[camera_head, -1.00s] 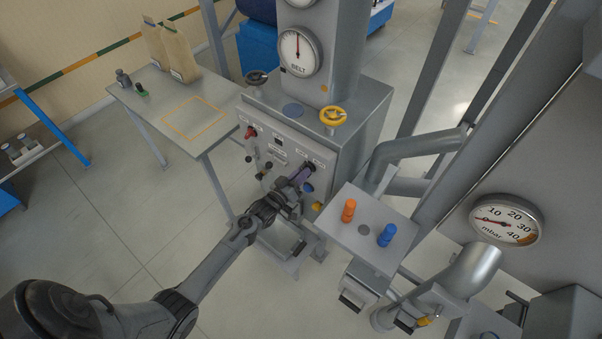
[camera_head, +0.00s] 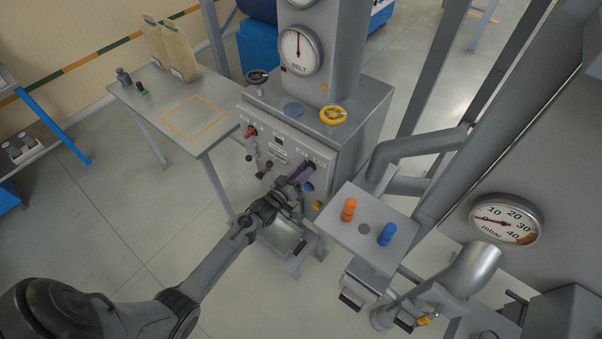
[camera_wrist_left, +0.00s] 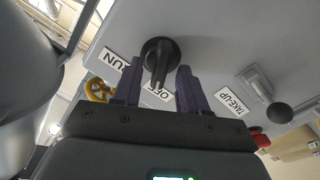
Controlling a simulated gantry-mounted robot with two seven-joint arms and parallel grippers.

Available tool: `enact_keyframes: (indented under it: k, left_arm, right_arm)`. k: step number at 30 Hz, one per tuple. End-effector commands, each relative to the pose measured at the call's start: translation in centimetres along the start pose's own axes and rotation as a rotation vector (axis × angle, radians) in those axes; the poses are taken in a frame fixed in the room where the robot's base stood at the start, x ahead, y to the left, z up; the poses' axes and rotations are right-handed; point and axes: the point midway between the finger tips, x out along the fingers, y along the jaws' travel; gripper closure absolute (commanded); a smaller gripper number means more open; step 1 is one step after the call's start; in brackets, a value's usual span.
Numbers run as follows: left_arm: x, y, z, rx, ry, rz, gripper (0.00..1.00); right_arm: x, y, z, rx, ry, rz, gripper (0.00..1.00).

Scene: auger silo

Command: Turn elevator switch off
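The elevator switch is a black rotary knob (camera_wrist_left: 160,56) on the grey panel, between a RUN label (camera_wrist_left: 112,58) and an OFF label (camera_wrist_left: 153,91). In the wrist view its grip bar points down the picture, towards the OFF label. My left gripper (camera_wrist_left: 158,85) is open, with its purple fingers on either side of the knob's lower part and gaps on both sides. In the head view my left gripper (camera_head: 299,178) is at the right part of the control panel (camera_head: 285,145) and partly hides the switch. My right gripper is in neither view.
A TAKE-UP label (camera_wrist_left: 232,101) and a black ball-ended lever (camera_wrist_left: 279,112) lie to the right in the wrist view. A yellow handwheel (camera_head: 333,115) sits on top of the cabinet.

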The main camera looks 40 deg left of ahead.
Motion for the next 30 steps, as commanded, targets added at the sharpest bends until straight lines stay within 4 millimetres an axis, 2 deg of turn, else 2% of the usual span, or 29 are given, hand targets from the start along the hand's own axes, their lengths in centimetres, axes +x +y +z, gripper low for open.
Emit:
enact_keyframes:
  k: [8,11,24,30]
  left_arm:
    - [-0.7,0.0,0.1,0.001,-0.001,-0.001,0.57]
    - [-1.8,-0.1,0.1,0.001,-0.002,-0.001,0.57]
    - [-9.0,-0.1,0.1,0.000,-0.002,-0.001,0.57]
    - [-10.5,0.0,0.0,0.000,0.000,0.000,0.57]
  right_arm:
    - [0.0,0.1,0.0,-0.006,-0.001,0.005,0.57]
    - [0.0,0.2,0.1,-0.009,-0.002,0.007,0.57]
    - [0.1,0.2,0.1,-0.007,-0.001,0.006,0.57]
    - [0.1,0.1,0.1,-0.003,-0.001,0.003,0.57]
